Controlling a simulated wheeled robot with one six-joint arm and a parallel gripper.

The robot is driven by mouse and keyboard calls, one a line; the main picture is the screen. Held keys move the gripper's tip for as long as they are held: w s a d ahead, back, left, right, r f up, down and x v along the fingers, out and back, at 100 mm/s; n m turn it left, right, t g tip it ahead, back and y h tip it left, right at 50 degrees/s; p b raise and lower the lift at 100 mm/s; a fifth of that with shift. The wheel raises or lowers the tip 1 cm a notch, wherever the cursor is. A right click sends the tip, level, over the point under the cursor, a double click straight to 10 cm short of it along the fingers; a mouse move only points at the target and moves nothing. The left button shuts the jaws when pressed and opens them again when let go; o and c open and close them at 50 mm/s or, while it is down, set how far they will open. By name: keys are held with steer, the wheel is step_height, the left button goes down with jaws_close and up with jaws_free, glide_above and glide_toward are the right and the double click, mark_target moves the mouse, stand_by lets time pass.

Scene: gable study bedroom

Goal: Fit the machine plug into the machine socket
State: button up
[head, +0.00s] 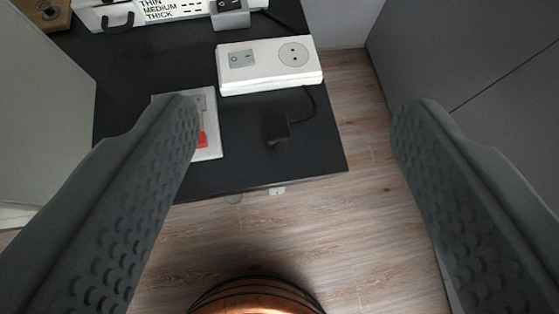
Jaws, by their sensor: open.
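A small black plug (275,129) lies on the dark tabletop, with a black cord running up from it toward the white socket block. The round machine socket (293,54) is on the right part of the white block (262,82), beside a grey rocker switch (242,58). My gripper (298,110) is open and empty. Its two grey textured fingers are wide apart, one on each side of the plug in the picture. The left finger hides part of a white plate (210,141) with a red part on it. The plug is apart from the socket.
A white machine (165,10) marked THIN, MEDIUM, THICK stands at the back of the dark table (160,66). A grey cabinet (465,50) is at the right. A round copper-coloured object (257,302) is at the bottom. Wooden floor (340,215) shows beyond the table edge.

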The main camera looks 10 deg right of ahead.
steer(key=w+f+n+g, duration=0.2)
steer(key=w+f+g, duration=0.9)
steer(key=w, duration=0.3)
steer(key=shift+w+f+g, duration=0.15)
steer(key=shift+f+g, duration=0.15)
steer(key=shift+f, duration=0.4)
steer(key=shift+f, duration=0.1)
glide_above(277, 126)
step_height(277, 126, down, 12)
steer(key=shift+d, duration=0.15)
steer(key=shift+f, duration=0.1)
steer(key=shift+f, duration=2.55)
